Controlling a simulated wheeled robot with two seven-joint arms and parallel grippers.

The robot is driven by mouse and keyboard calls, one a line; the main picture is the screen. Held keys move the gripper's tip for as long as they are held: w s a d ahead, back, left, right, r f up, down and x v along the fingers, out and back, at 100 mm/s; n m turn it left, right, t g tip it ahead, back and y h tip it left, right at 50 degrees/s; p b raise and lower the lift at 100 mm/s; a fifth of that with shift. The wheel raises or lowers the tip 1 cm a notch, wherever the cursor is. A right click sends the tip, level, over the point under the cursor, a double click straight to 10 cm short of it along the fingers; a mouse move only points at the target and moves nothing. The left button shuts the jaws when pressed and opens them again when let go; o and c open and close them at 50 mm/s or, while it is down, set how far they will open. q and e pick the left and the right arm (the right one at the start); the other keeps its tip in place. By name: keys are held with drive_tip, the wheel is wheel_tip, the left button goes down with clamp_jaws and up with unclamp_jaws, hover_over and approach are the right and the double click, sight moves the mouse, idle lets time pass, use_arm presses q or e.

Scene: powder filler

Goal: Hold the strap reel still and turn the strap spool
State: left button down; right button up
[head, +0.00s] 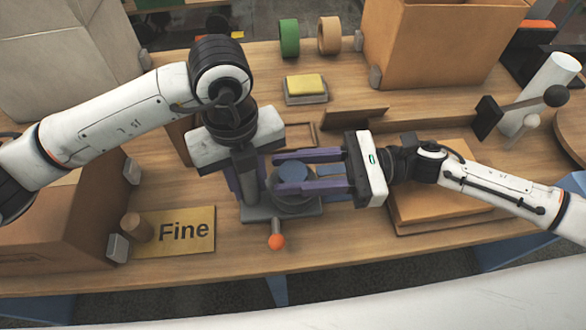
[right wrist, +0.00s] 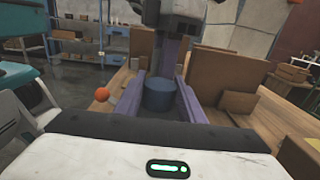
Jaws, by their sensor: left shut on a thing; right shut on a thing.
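The strap reel (head: 262,213) is a dark grey base with an upright and a round plate, standing near the table's front edge. An orange-tipped lever (head: 277,242) sticks out from its front. The blue round strap spool (head: 294,172) sits on top of it and also shows in the right wrist view (right wrist: 158,94). My left gripper (head: 249,190) points down with purple fingers shut on the reel's left side; the exact contact is partly hidden. My right gripper (head: 278,172) reaches in from the right, its fingers shut on either side of the spool.
A "Fine" plate (head: 187,231) with a wooden knob lies left of the reel. Cardboard boxes (head: 65,222) stand left and back right (head: 425,45). A yellow block (head: 306,84), green roll (head: 289,38) and tan roll (head: 329,36) sit behind.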

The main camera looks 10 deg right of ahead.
drive_tip(key=m+t, duration=0.1)
drive_tip(key=t, duration=0.1)
drive_tip(key=m+t, duration=0.1)
drive_tip(key=t, duration=0.1)
drive_tip(key=shift+s+f+m+h, duration=0.1)
drive_tip(key=shift+s+m+h, duration=0.05)
drive_tip(key=shift+m+h, duration=0.2)
drive_tip(key=shift+m+t+h, duration=0.65)
drive_tip(key=shift+m+t, duration=0.5)
drive_tip(key=shift+t, duration=0.65)
drive_tip(key=shift+t, duration=0.3)
drive_tip(key=o, duration=1)
drive_tip(key=shift+o, duration=0.2)
drive_tip(key=shift+d, duration=0.15)
drive_tip(key=v, duration=1.1)
drive_tip(key=shift+d, duration=0.3)
drive_tip(key=shift+s+r, duration=0.1)
drive_tip(key=shift+r, duration=0.1)
